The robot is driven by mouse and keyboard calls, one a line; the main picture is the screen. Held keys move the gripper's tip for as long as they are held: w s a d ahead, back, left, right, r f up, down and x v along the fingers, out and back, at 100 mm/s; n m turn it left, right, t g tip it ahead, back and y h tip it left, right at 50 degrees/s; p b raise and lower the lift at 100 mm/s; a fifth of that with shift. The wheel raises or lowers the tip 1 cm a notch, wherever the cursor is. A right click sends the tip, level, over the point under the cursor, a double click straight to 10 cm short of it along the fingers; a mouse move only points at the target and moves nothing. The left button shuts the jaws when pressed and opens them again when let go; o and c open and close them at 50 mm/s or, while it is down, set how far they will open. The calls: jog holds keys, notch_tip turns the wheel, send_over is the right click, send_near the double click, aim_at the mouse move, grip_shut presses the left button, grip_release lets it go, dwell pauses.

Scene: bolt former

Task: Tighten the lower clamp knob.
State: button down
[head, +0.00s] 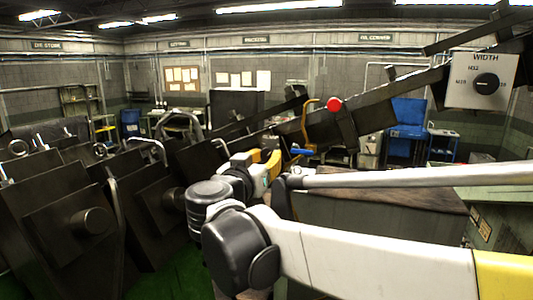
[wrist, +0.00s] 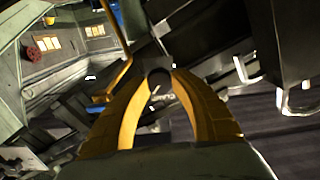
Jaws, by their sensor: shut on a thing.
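In the wrist view, a small dark round knob (wrist: 159,77) sits between the tips of my gripper (wrist: 159,84). The two yellow fingers curve in from both sides and are shut on it. It appears to be the lower clamp knob, but its clamp is hard to make out against the dark metal. In the head view, my gripper (head: 269,158) is near the middle, beside the dark machine, and my own arm partly covers it. The knob cannot be made out there.
A yellow bent lever (head: 308,118) stands close to my gripper; it also shows in the wrist view (wrist: 122,70). A red ball (head: 333,104) sits on the dark sloping beam (head: 375,112). A width dial (head: 486,84) is at upper right. Dark machine blocks (head: 60,215) fill the left.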

jog(key=n, duration=0.5)
jog(key=shift+n, duration=0.3)
jog(key=n, duration=0.4)
jog(key=shift+n, duration=0.4)
jog(key=c, duration=0.9)
grip_release()
jog(key=shift+o, duration=0.2)
jog(key=v, duration=0.8)
